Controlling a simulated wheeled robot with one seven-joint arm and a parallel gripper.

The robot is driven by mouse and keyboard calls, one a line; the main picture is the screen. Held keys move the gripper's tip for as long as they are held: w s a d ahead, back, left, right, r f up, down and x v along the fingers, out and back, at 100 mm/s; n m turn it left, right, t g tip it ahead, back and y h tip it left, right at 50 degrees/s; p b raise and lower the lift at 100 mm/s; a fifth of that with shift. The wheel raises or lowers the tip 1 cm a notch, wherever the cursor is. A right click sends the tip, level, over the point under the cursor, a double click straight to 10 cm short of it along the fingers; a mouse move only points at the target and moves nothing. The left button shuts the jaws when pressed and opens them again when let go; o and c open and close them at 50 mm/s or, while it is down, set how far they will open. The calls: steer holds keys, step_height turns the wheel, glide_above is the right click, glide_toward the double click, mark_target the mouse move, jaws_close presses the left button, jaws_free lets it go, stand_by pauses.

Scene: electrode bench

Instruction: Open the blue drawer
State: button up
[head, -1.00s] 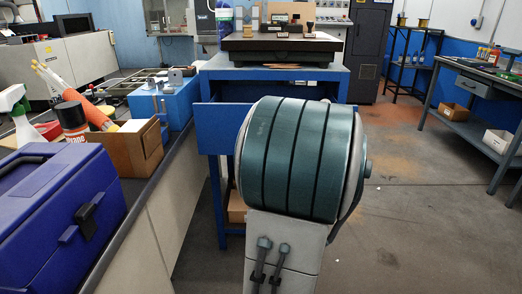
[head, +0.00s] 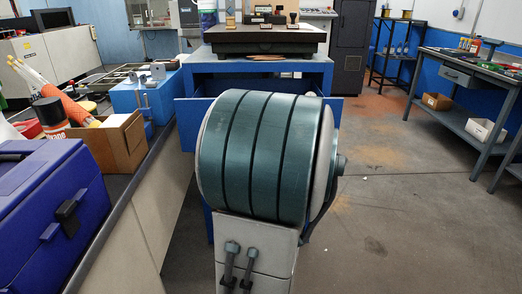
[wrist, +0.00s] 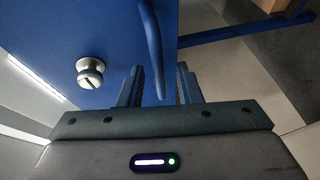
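The blue drawer (head: 186,120) is under the blue table in the head view; its front stands out from the table's frame. My arm covers much of it. In the wrist view the drawer front (wrist: 60,40) fills the upper left, with a round silver lock (wrist: 90,72) on it. The curved blue handle (wrist: 153,45) reaches down between the fingers of my gripper (wrist: 160,88). The fingers are apart, with a visible gap between the handle and the right finger. The left finger is closer to the handle; I cannot tell whether they touch. The gripper is hidden in the head view.
The blue table (head: 310,67) bears a dark surface plate (head: 265,40). A workbench (head: 470,80) stands right. The floor (head: 400,220) between is clear.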

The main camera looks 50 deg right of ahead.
steer(key=p+v, duration=0.3)
steer(key=v, duration=1)
steer(key=shift+s, duration=0.4)
steer(key=shift+a+r, duration=0.1)
steer(key=shift+a, duration=0.05)
